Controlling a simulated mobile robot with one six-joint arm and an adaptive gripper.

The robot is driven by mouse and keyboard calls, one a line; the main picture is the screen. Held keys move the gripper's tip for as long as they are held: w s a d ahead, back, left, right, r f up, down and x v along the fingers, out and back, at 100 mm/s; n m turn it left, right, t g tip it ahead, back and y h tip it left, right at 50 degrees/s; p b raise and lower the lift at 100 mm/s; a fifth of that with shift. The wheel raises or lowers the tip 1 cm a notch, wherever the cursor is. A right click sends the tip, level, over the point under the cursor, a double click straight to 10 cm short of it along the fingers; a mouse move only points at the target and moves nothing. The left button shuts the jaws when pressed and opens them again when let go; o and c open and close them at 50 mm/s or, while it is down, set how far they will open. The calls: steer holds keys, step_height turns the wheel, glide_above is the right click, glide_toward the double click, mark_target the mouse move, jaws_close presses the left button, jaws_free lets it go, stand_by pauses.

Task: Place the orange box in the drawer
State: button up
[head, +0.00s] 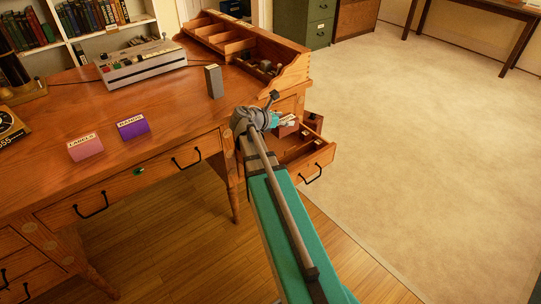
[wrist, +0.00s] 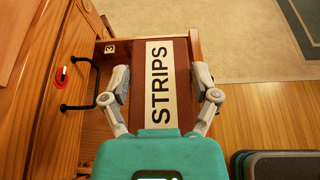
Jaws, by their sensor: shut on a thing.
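My gripper (head: 284,121) is over the open drawer (head: 318,158) at the right end of the desk. In the wrist view my gripper (wrist: 160,97) is shut on an orange-brown box (wrist: 184,60) with a white label reading STRIPS, one finger on each side. The box also shows in the head view (head: 288,130), partly hidden by my gripper. The drawer appears around and behind the box in the wrist view (wrist: 106,75), with a small tag reading 3. I cannot tell whether the box touches the drawer floor.
On the desk (head: 165,105) stand a pink box (head: 85,147) labelled LABELS, a purple box (head: 132,127), a grey upright block (head: 214,81) and a grey machine (head: 142,62). The carpet (head: 420,130) on the right is clear.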

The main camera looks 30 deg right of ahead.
mark_target(293, 131)
steer(key=s+f+b, duration=0.1)
steer(key=f, duration=0.1)
steer(key=s+f+b, duration=0.1)
steer(key=f+b, duration=0.1)
steer(key=shift+s+a+f, duration=0.1)
steer(key=shift+s+a, duration=0.05)
steer(key=shift+s, duration=0.05)
steer(key=w+d+f+b, duration=0.9)
steer(key=shift+w, duration=0.4)
stand_by(0.4)
steer(key=shift+w+d+f+b, duration=0.1)
steer(key=shift+w+f+b, duration=0.05)
steer(key=shift+f+b, duration=0.9)
steer(key=shift+w+d+f+b, duration=0.1)
steer(key=shift+w+f+b, duration=0.05)
steer(key=shift+f+b, duration=0.85)
